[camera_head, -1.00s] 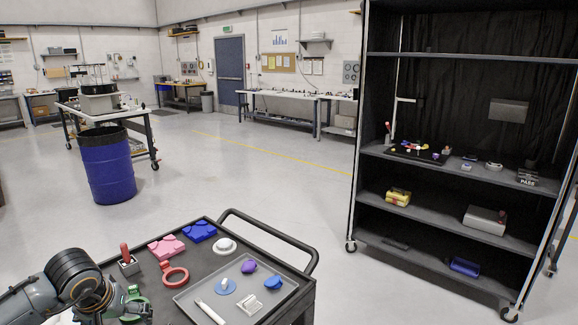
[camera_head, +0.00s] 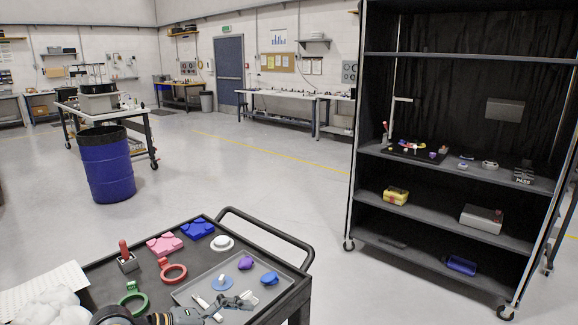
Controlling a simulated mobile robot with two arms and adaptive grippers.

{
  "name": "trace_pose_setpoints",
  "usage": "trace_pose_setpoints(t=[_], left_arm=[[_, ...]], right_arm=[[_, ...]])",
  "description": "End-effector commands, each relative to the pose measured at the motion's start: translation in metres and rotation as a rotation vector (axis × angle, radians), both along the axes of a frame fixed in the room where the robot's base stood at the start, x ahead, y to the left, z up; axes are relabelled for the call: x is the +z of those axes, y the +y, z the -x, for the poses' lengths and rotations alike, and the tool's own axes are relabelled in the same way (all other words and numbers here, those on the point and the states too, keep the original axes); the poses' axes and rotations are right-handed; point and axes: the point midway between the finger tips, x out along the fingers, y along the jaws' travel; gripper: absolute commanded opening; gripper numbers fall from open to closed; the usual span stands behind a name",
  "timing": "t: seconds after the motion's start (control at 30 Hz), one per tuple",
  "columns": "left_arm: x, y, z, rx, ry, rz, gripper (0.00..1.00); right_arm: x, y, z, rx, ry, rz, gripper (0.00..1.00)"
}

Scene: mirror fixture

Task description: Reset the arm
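One arm of mine reaches in along the bottom edge, left of centre, and I take it as my left. Its gripper (camera_head: 232,303) is low over the front of the grey tray (camera_head: 184,293) on the black cart. Its fingers overlap a white bar (camera_head: 201,301) in the picture; contact is unclear. Their gap and anything between them cannot be made out. In the tray are a blue disc (camera_head: 222,283), a purple piece (camera_head: 245,263) and a blue piece (camera_head: 269,278). My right gripper is not in view.
The cart (camera_head: 100,268) also carries a red ring (camera_head: 174,274), a green ring (camera_head: 134,303), pink (camera_head: 165,244) and blue blocks (camera_head: 197,230). A white sheet with fluffy white material (camera_head: 45,295) is at lower left. A shelf rack (camera_head: 450,205) stands right, with open floor between.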

Motion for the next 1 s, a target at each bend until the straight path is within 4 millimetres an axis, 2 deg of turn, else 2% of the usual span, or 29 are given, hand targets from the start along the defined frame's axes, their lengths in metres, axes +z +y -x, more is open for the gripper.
trace_pose_setpoints(t=[0.03,0.1,0.13,0.23,0.33,0.4,0.47,0.57,0.6,0.63,0.7,0.8,0.9,1.0], left_arm=[[0.019,-0.027,0.011,0.042,0.09,0.219,1.0],[0.053,-0.046,0.017,0.119,0.232,0.521,1.0],[0.067,-0.049,0.018,0.151,0.3,0.649,1.0],[0.106,-0.041,0.014,0.271,0.549,1.072,1.0],[0.123,-0.01,0.004,0.4,0.819,1.487,1.0],[0.119,0.019,-0.004,0.497,1.01,1.775,1.0],[0.103,0.047,-0.009,0.587,1.171,2.022,1.0],[0.058,0.091,-0.005,0.751,1.42,2.432,1.0],[0.034,0.105,0.001,0.824,1.507,2.599,1.0],[0.015,0.115,0.008,-0.816,-1.449,-2.521,1.0],[-0.031,0.131,0.031,-0.768,-1.25,-2.254,1.0],[-0.087,0.14,0.072,-0.713,-0.993,-1.947,1.0],[-0.126,0.139,0.114,-0.676,-0.788,-1.722,1.0],[-0.152,0.133,0.152,-0.65,-0.619,-1.549,1.0]], right_arm=[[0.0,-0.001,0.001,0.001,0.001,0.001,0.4],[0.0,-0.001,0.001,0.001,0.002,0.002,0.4],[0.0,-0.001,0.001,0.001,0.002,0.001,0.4],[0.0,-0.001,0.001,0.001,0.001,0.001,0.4],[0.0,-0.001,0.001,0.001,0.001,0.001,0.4],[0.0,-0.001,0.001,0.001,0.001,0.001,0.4],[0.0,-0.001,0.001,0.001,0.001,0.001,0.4],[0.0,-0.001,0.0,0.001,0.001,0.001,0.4],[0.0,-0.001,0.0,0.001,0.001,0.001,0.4],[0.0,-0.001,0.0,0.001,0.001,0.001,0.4],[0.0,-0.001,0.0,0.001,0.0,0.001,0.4],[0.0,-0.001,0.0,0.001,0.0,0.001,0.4],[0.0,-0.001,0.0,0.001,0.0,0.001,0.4],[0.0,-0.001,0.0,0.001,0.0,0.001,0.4]])
